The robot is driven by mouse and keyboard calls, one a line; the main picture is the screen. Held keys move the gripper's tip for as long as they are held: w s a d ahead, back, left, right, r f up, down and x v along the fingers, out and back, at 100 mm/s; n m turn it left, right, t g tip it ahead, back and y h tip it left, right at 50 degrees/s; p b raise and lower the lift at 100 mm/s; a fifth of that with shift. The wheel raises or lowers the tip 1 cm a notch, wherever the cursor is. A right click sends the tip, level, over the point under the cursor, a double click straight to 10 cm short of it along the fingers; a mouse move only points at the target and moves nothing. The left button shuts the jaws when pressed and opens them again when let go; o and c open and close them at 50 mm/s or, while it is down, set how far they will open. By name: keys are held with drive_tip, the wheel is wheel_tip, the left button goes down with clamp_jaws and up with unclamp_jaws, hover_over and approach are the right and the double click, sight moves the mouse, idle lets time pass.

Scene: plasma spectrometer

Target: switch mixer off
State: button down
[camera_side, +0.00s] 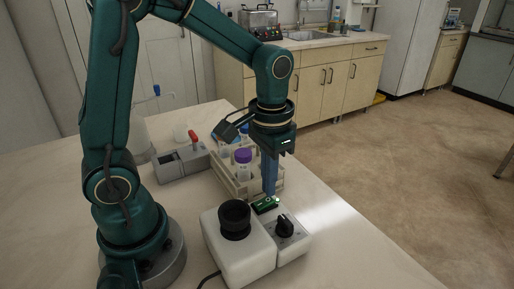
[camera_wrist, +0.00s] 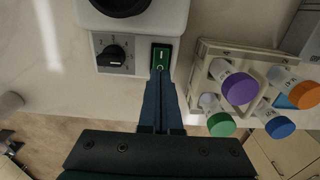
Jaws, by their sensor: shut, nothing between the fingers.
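The mixer (camera_side: 240,250) is a white box with a black round cup (camera_side: 235,218) on top. Its grey panel carries a black knob (camera_side: 284,226) and a green rocker switch (camera_side: 266,205). In the wrist view the switch (camera_wrist: 161,54) shows a line mark and a round mark, and the knob (camera_wrist: 112,54) is to its left. My gripper (camera_side: 269,192) is shut and empty, pointing down, with its tips at the switch. In the wrist view the gripper tips (camera_wrist: 160,76) overlap the switch's lower end, by the round mark. I cannot tell whether they touch it.
A rack (camera_wrist: 207,55) with several capped tubes stands close beside the mixer, including a purple-capped tube (camera_wrist: 239,88). A grey box with a red handle (camera_side: 193,137) is farther back. The table right of the mixer is clear, up to its edge.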

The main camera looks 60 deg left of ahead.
sight(268, 199)
drive_tip(key=shift+f, duration=1)
idle(0.3)
drive_tip(key=shift+r, duration=3.55)
drive_tip(key=s+r+t, duration=0.2)
drive_tip(key=s+t, duration=0.3)
drive_tip(key=s, duration=0.3)
drive_tip(key=shift+s+d+t, duration=0.25)
drive_tip(key=shift+t, duration=0.05)
